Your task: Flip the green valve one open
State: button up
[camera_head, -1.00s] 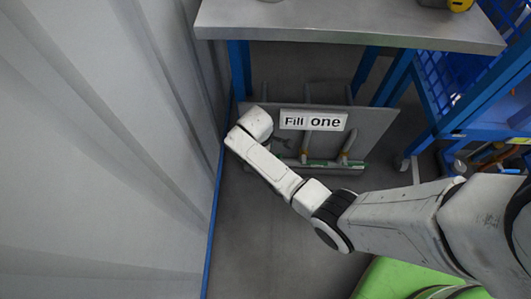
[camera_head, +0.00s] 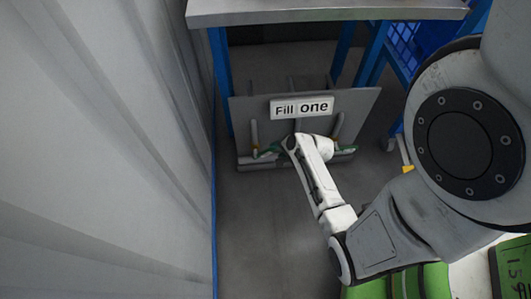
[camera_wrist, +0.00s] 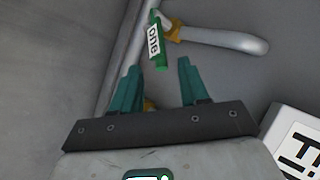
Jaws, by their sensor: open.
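The green valve handle (camera_wrist: 154,42) carries a white label reading "one" and sits on a pale pipe with a brass fitting in the wrist view. My gripper (camera_wrist: 159,66) is open, with two teal fingers apart. The near end of the handle shows just beyond and between the fingertips; I cannot tell whether they touch it. In the head view my wrist is in front of the grey panel (camera_head: 355,112), low under the "Fill one" sign (camera_head: 301,107), and hides part of the pipes.
The grey table top (camera_head: 330,10) overhangs the panel. A corrugated wall (camera_head: 110,150) runs along the left. A blue rack (camera_head: 397,55) stands to the right. A pale pipe (camera_wrist: 225,38) bends right of the handle. The floor (camera_head: 260,235) in front of the panel is clear.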

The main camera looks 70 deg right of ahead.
aim_at(270, 150)
jog(key=b+x, duration=0.3)
jog(key=x, duration=0.5)
jog(key=shift+w+d+f+b, duration=0.1)
jog(key=shift+f+b, duration=0.05)
jog(key=shift+b, duration=0.25)
jog(key=shift+c, duration=0.2)
grip_shut()
